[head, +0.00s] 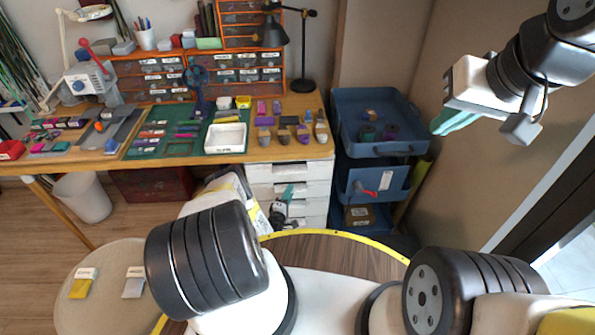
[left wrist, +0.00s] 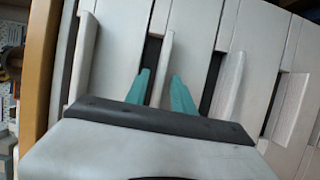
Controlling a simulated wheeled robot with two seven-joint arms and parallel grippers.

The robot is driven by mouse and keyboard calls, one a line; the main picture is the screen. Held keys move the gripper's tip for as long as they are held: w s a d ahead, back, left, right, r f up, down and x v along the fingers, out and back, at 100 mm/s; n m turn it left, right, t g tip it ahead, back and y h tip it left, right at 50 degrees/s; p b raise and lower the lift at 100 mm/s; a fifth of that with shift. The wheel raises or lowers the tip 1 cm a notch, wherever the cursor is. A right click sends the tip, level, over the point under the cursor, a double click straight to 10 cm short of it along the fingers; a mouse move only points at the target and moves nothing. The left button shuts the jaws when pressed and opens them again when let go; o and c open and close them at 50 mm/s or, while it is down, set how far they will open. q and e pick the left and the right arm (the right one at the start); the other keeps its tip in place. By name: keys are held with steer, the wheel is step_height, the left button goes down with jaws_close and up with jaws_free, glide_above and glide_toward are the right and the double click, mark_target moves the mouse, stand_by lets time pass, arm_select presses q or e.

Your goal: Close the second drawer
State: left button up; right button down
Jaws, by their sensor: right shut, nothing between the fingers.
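A white drawer unit (head: 262,174) stands under the right end of the table, with several drawers stacked one above another. In the left wrist view its pale drawer fronts (left wrist: 122,50) run as slanted strips with dark gaps between them. I cannot tell clearly how far the second drawer stands out. My left gripper (head: 287,192) is in front of the unit; its teal fingers (left wrist: 160,78) are apart, with a white lip (left wrist: 166,55) showing between them. I cannot tell whether they touch it. My right gripper (head: 440,126) is shut and empty, raised at the upper right, far from the drawers.
The wooden table (head: 250,155) holds a white tray (head: 225,138), tools and small blocks. A blue bin rack (head: 375,148) stands just right of the drawer unit. A white waste bin (head: 82,198) is on the floor at left. A round stool (head: 105,300) stands at the lower left.

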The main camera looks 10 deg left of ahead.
arm_select(q)
steer(key=s, duration=0.7)
steer(key=shift+s+a, duration=0.4)
